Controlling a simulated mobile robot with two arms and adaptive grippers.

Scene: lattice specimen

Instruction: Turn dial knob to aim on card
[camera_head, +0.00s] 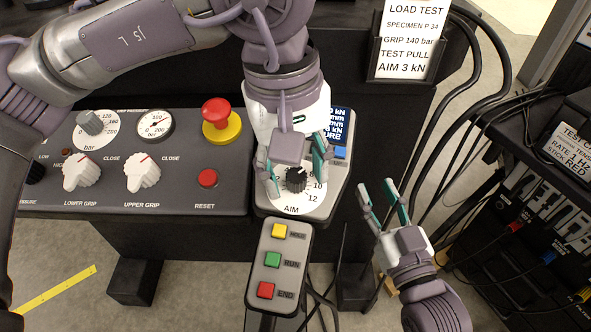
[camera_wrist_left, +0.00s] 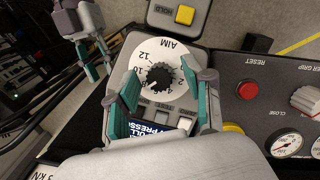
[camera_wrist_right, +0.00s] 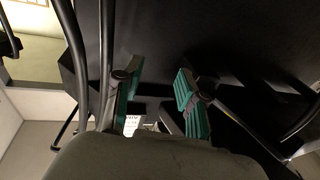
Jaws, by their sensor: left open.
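The AIM dial knob (camera_head: 296,179) is black and ribbed, on a white round scale (camera_head: 290,203) with numbers up to 12. The left wrist view shows the knob (camera_wrist_left: 158,77) with a pale mark toward its lower left; the reading there is unclear, as fingers cover part of the scale. My left gripper (camera_head: 298,172) is open over the dial, a finger on each side of the knob, with gaps visible in the left wrist view. The card (camera_head: 407,40) reads "AIM 3 kN". My right gripper (camera_head: 378,192) is open and empty, right of the dial panel.
HOLD, RUN and END buttons (camera_head: 270,260) sit below the dial. A blue display (camera_head: 340,123) is behind it. The left panel has grip knobs (camera_head: 142,173), a red emergency button (camera_head: 216,113) and RESET (camera_head: 207,178). Black cables (camera_head: 440,130) hang at the right.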

